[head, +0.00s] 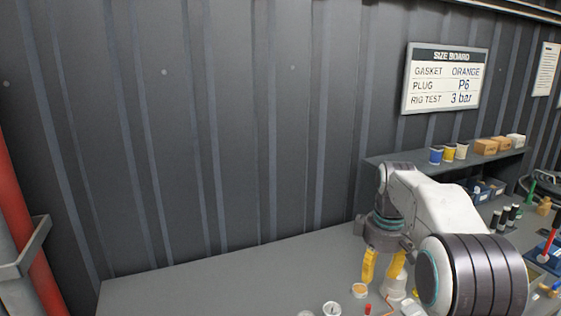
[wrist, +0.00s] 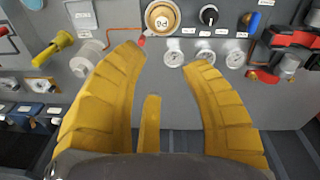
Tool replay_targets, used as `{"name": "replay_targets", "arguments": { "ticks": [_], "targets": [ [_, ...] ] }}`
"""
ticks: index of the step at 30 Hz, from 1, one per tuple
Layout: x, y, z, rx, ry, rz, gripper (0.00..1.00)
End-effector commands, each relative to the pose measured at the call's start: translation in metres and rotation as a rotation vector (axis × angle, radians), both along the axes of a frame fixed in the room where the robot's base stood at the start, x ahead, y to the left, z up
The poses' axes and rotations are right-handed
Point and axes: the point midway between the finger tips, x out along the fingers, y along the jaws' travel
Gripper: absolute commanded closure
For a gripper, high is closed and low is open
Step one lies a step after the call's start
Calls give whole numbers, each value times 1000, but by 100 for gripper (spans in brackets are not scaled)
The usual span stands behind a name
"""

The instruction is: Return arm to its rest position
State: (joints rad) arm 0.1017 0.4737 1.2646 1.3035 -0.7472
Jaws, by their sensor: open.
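My gripper (head: 382,262) shows in the head view at the lower right, its yellow fingers spread apart below my white and grey arm. The fingers point toward a grey panel (wrist: 187,104) with a brass-rimmed dial and several white gauges. I cannot tell whether the fingertips touch the panel. My arm is bent over the grey bench (head: 230,285), and its large dark ringed joint hides part of the bench at the lower right.
A shelf (head: 385,160) with cups and boxes stands behind my arm. A size board (head: 445,79) hangs on the ribbed wall. A red pipe (head: 30,240) stands at left. In the wrist view a yellow lever (wrist: 52,49) and a red-and-black fitting (wrist: 290,45) flank the gauges. The bench's left part is clear.

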Motion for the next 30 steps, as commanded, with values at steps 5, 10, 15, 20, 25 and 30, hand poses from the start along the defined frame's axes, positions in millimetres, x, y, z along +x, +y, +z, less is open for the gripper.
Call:
{"name": "replay_targets", "arguments": {
  "ticks": [5,10,15,20,25,30],
  "targets": [
    [-57,15,31,14,-62,-128,60],
    [-115,26,44,37,-116,-251,60],
    [-175,36,41,68,-170,-370,60],
    [-225,42,28,101,-215,-472,60],
    [-264,46,10,133,-247,-556,60],
    [-286,47,-4,154,-266,-606,60]
  ]
}}
